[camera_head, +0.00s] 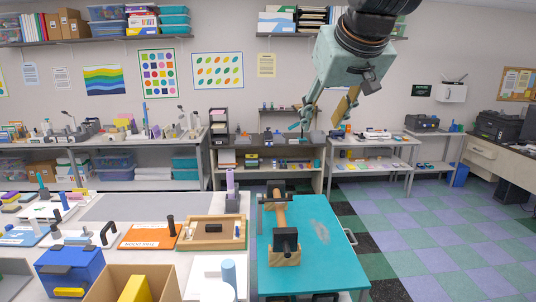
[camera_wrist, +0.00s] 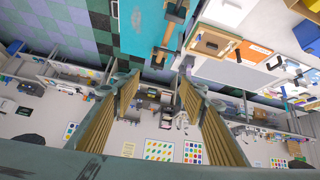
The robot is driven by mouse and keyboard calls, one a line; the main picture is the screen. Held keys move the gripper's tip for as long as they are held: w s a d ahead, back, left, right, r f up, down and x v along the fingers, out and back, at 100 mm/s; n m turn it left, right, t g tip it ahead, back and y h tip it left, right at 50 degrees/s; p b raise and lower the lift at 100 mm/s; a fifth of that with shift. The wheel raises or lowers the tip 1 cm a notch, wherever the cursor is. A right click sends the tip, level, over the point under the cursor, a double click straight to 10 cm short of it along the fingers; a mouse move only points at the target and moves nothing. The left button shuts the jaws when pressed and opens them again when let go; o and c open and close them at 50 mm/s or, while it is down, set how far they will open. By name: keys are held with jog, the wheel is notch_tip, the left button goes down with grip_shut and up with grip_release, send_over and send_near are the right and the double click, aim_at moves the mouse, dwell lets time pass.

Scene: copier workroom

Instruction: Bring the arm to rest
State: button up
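My gripper (camera_head: 325,114) is raised at the upper right of the head view, high above the floor and the tables, on my pale green arm end. Its two fingers point downward and stand well apart. In the wrist view my gripper (camera_wrist: 155,90) shows two fingers with tan ribbed inner pads and nothing between them. It touches nothing that I can see. The upper part of my arm is cut off by the top edge of the head view.
A teal table (camera_head: 315,245) with a wooden-and-black fixture (camera_head: 282,225) stands in front. Left of it are an orange board (camera_head: 150,236), a wooden tray (camera_head: 213,245), a blue box (camera_head: 70,268) and a cardboard box (camera_head: 105,285). Shelving lines the back wall. The checkered floor (camera_head: 430,220) at right is clear.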

jog(key=s+d+f+m+g+b, duration=0.1)
jog(key=s+d+f, duration=0.1)
jog(key=s+f, duration=0.5)
jog(key=s+d+f+g+b, duration=0.2)
jog(key=s+f, duration=0.5)
jog(key=s, duration=1.3)
jog(key=s+d+f+m+g+h+b, duration=0.1)
jog(key=s+d+f, duration=0.3)
jog(key=s, duration=1)
notch_tip(320, 180, down, 3)
jog(key=shift+f+m, duration=0.15)
jog(key=shift+m, duration=0.15)
